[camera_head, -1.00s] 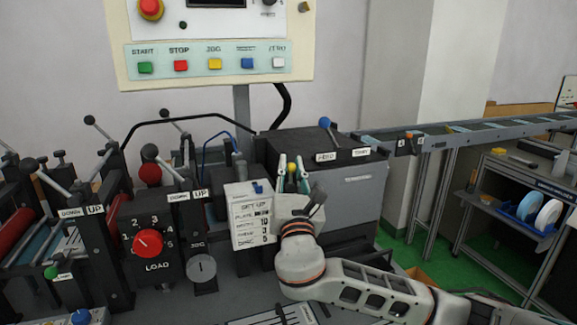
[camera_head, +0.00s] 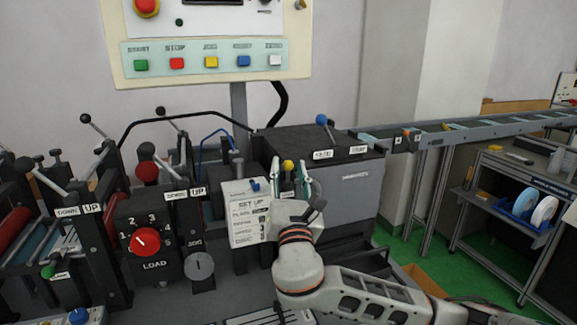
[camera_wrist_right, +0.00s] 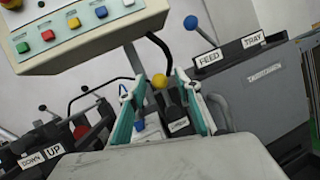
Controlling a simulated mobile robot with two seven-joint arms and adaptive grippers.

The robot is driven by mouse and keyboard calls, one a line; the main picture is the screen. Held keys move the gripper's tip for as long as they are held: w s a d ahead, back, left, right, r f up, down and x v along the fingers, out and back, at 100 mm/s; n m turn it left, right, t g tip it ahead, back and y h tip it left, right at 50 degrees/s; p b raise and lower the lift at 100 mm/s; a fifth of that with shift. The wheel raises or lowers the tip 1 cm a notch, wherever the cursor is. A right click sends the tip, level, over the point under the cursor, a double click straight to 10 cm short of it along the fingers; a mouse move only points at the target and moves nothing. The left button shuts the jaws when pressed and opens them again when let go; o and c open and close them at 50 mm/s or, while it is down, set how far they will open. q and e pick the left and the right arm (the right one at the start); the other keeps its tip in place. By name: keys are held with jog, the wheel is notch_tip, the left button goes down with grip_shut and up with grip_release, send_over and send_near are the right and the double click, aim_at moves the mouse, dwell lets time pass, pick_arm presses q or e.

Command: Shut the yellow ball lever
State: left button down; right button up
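The yellow ball lever (camera_head: 288,165) stands behind the set-up card, with its ball on top. It also shows near the middle of the right wrist view (camera_wrist_right: 159,81), above a dark labelled block. My right gripper (camera_head: 290,174) has its two teal fingers spread, one on each side of the lever. In the right wrist view my right gripper (camera_wrist_right: 156,88) is open, and the ball shows in the gap between the fingertips. Contact with the lever cannot be made out. The lever's lower part is partly hidden by my gripper. My left gripper is not in view.
A white set-up card (camera_head: 246,212) stands just left of my right gripper. A dark feed/tray box (camera_head: 330,165) with a blue ball lever (camera_head: 321,119) is behind and right. A control panel (camera_head: 215,60) hangs above. Black ball levers and a load dial (camera_head: 145,241) crowd the left.

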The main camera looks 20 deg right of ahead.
jog(key=v, duration=1)
jog(key=shift+s, duration=0.1)
